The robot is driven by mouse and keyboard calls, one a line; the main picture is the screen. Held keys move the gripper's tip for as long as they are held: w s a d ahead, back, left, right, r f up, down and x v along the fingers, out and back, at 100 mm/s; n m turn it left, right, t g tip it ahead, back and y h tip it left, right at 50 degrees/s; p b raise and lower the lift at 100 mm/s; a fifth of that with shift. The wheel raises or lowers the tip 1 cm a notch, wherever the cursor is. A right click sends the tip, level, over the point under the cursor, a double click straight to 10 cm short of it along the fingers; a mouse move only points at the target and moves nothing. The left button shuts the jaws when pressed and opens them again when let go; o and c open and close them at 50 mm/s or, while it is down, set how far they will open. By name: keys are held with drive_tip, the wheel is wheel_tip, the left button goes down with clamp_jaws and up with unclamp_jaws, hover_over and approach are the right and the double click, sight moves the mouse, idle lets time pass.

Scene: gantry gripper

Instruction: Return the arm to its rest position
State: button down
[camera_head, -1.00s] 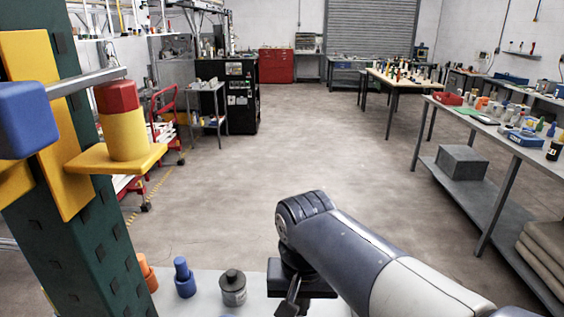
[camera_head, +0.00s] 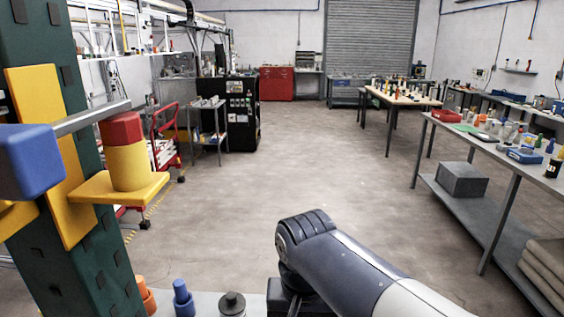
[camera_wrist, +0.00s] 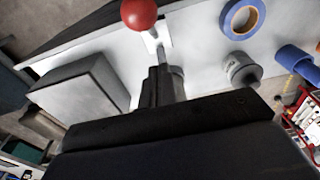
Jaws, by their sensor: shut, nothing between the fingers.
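My arm (camera_head: 350,262) reaches in from the bottom right of the head view, over the near edge of a pale work surface. My gripper (camera_wrist: 164,74) shows in the wrist view as dark fingers close together, shut and empty. Below it the dark gripper body fills the lower part of that view. In the head view the fingertips are cut off or hidden at the bottom edge.
A green post (camera_head: 105,262) with a yellow bracket, a red-and-yellow cylinder (camera_head: 127,165) and a blue block (camera_head: 28,160) stands left. Open floor lies beyond.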

wheel_tip(320, 180, up, 7)
drive_tip(key=p, duration=0.6)
drive_tip(key=f+b, duration=0.6)
drive_tip(key=s+f+b, duration=0.1)
drive_tip(key=f+b, duration=0.2)
drive_tip(key=f, duration=0.1)
drive_tip(key=shift+b, duration=0.35)
drive_tip(key=w+r+p, duration=0.2)
drive_tip(key=w, duration=0.6)
wheel_tip(320, 180, up, 10)
drive_tip(key=s+p, duration=0.1)
drive_tip(key=p, duration=0.6)
drive_tip(key=shift+s, duration=0.25)
drive_tip(key=shift+d+f, duration=0.1)
drive_tip(key=shift+d, duration=0.05)
